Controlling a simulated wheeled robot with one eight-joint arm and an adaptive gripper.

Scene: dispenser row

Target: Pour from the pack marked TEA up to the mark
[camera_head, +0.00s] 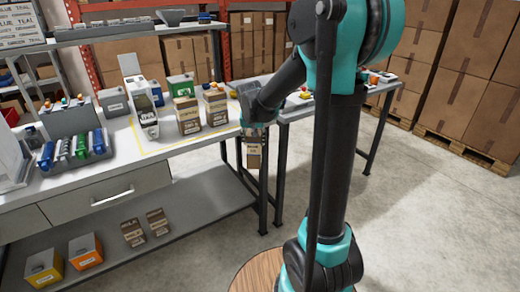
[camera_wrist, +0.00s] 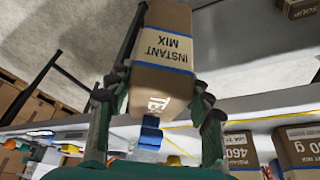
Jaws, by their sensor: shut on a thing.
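My gripper (camera_head: 254,130) is shut on a brown pack (camera_head: 254,156), out past the right end of the work table. In the wrist view the pack (camera_wrist: 168,48) sits between the fingers (camera_wrist: 158,97), with a white band reading INSTANT MIX. The pack looks close to upright in the head view. A white dispenser (camera_head: 146,118) with a dark-lettered label stands on the table, well left of my gripper. Its fill mark is too small to tell.
Two similar brown packs (camera_head: 187,116) (camera_head: 215,106) stand on the table (camera_head: 185,147) between the dispenser and my gripper. Grey, blue and green canisters stand behind. A rack of blue and green items (camera_head: 75,152) is at left. Open floor lies in front.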

